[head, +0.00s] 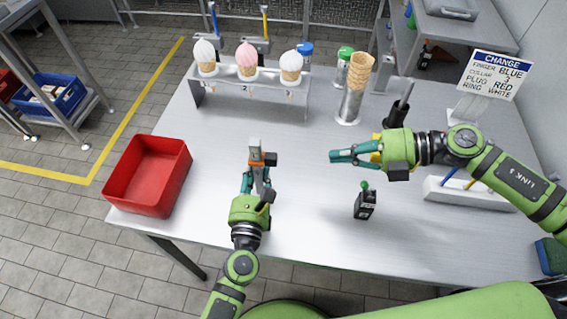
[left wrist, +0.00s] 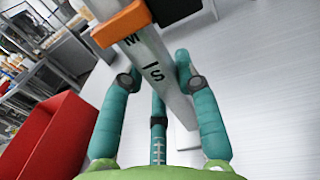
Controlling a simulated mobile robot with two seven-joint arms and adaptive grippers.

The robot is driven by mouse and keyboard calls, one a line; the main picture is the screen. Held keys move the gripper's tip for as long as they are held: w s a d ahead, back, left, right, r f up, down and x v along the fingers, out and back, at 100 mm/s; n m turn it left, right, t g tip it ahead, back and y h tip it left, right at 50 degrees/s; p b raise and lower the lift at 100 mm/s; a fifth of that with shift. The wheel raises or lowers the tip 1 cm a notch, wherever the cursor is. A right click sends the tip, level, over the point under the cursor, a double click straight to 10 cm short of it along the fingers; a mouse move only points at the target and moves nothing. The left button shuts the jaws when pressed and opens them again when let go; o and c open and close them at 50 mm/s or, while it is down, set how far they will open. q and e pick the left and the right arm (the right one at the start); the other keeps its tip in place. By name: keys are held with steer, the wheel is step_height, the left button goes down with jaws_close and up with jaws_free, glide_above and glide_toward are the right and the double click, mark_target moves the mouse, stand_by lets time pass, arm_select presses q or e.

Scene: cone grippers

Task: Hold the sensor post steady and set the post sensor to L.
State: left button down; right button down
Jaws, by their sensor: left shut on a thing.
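The sensor post (head: 255,175) is a grey upright bar on the table, left of centre. An orange sensor (head: 262,159) sits around it near the top. In the left wrist view the post (left wrist: 165,75) shows the letters M and S, with the orange sensor (left wrist: 120,25) right by the M; no L shows there. My left gripper (head: 254,185) is shut on the post below the sensor, its teal fingers (left wrist: 160,95) around it. My right gripper (head: 335,156) is to the right of the post, apart from it, fingers pointing left; their gap is unclear.
A red bin (head: 148,178) stands at left. A rack (head: 250,82) with three ice-cream cones and a metal cone holder (head: 348,108) are behind. A small black box (head: 365,205) with a green knob sits front right. A sign (head: 490,76) stands back right. Table between the grippers is clear.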

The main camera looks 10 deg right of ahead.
steer(key=d+n, duration=0.2)
steer(key=n, duration=2.4)
glide_toward(263, 159)
steer(key=w+a+f, duration=0.2)
steer(key=a+f, duration=0.2)
steer(key=f, duration=0.3)
steer(key=shift+w+a+t, duration=0.3)
steer(key=shift+a, duration=0.05)
